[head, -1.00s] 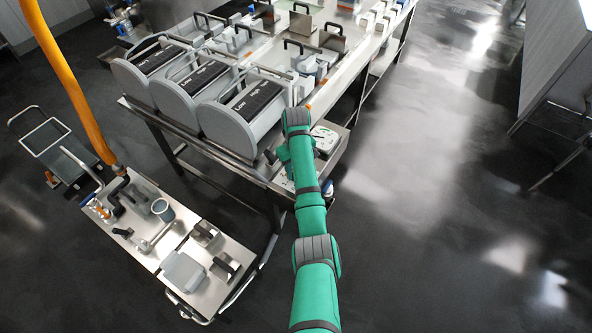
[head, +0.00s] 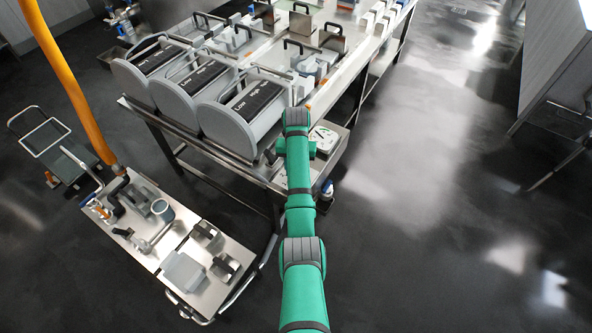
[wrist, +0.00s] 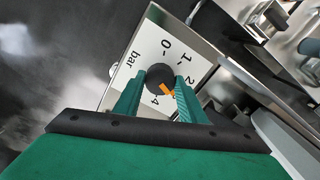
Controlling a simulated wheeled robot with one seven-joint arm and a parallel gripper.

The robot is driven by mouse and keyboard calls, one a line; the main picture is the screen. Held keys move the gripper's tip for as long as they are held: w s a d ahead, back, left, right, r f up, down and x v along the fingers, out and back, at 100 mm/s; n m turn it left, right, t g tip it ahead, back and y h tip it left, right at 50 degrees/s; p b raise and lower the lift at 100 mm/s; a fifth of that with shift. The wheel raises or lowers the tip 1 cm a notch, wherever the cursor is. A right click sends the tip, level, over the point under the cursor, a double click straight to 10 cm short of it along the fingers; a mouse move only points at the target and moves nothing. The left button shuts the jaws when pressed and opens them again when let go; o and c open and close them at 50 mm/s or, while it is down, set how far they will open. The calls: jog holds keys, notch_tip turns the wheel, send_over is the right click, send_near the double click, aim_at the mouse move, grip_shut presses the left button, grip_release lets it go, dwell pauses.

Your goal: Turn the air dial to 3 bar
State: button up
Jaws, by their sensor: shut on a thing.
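The air dial (wrist: 158,75) is a dark round knob with an orange pointer mark, on a white plate (wrist: 147,45) printed with numbers and "bar". In the wrist view, 0, 1, 2 and 4 are readable; the place between 2 and 4 is covered by the right finger. The orange mark points to the lower right, between 2 and 4, towards that covered place. My gripper (wrist: 158,98) is shut on the dial, one finger on each side. In the head view my arm hides the dial and the gripper.
Several grey drum-shaped units (head: 240,115) with handles stand on the steel bench (head: 185,128). A white item (head: 323,139) sits at the bench end beside my arm. A cart (head: 218,280) with tools stands at the lower left.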

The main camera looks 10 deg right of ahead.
jog(key=shift+s+d+f, duration=0.1)
jog(key=shift+s+f, duration=0.05)
dwell(0.3)
jog(key=o, duration=1)
jog(key=shift+o, duration=0.2)
